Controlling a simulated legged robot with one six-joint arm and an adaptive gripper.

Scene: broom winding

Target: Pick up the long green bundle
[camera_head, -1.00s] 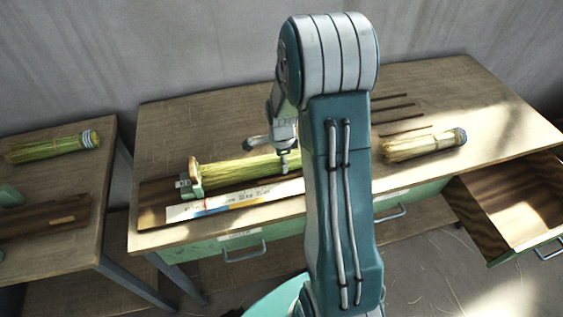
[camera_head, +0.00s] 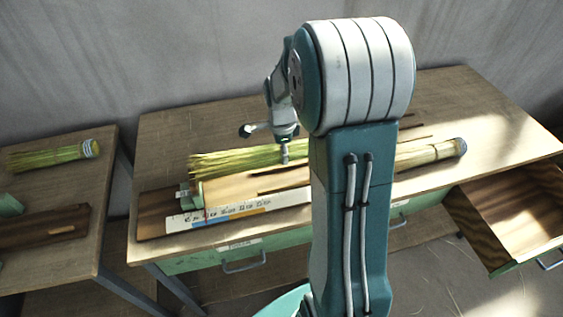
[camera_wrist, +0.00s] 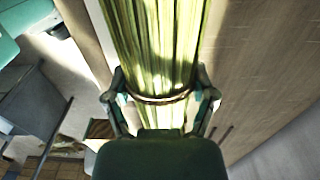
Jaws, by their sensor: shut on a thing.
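The long green bundle (camera_head: 235,162) is a sheaf of yellow-green stalks. In the head view it appears raised above the long tray on the bench, roughly level. My gripper (camera_head: 285,148) comes down on it from above, with its fingers partly hidden by my arm. In the wrist view, my gripper (camera_wrist: 161,88) is shut on the green bundle (camera_wrist: 155,40), one finger on each side near a dark band around the stalks. The bundle's right end is hidden behind my arm in the head view.
The wooden bench (camera_head: 480,105) holds the tray with a ruler-like strip (camera_head: 225,213) and a small green block (camera_head: 185,190). A tied straw bundle (camera_head: 430,152) lies at right. A drawer (camera_head: 510,205) stands open at right. The left table holds another bundle (camera_head: 50,157).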

